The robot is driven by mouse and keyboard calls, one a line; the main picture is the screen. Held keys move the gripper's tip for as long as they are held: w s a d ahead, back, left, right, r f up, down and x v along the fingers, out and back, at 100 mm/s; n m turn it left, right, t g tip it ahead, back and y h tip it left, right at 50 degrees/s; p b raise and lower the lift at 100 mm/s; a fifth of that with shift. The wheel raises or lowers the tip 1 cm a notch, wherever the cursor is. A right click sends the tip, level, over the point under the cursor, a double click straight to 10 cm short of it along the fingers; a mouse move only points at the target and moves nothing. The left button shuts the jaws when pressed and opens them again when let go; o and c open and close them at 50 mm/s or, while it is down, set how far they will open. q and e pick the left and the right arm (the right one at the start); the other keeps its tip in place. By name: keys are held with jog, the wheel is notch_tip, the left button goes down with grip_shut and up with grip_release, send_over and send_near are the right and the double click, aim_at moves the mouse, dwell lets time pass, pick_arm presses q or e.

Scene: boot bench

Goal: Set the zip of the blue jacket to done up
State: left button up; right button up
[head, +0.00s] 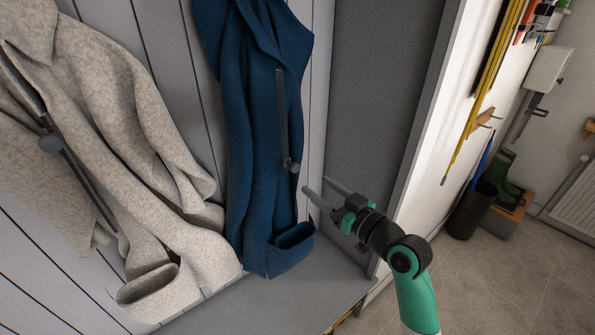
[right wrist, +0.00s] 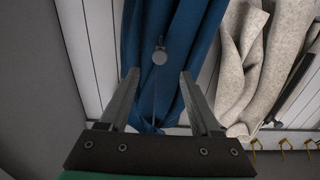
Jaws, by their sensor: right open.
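The blue jacket (head: 255,130) hangs against the panelled wall in the middle of the head view. My right gripper (head: 316,186) is open and empty, just right of and below the pull. In the right wrist view the pull (right wrist: 160,57) shows between and just beyond the two open fingertips (right wrist: 158,75), with the blue jacket (right wrist: 195,45) behind it. No contact is visible. My left gripper is not in view.
A beige jacket (head: 110,130) with its own dark zip (head: 70,160) hangs to the left. A grey bench seat (head: 270,300) lies below. A grey side panel (head: 380,90) stands close behind my right gripper. Yellow hooks (right wrist: 283,147) show in the right wrist view.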

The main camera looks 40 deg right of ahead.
aim_at(297, 170)
jog(key=w, duration=0.7)
jog(key=w+d, duration=0.1)
jog(key=w, duration=0.2)
jog(key=shift+w, duration=0.2)
grip_shut()
dwell(1.0)
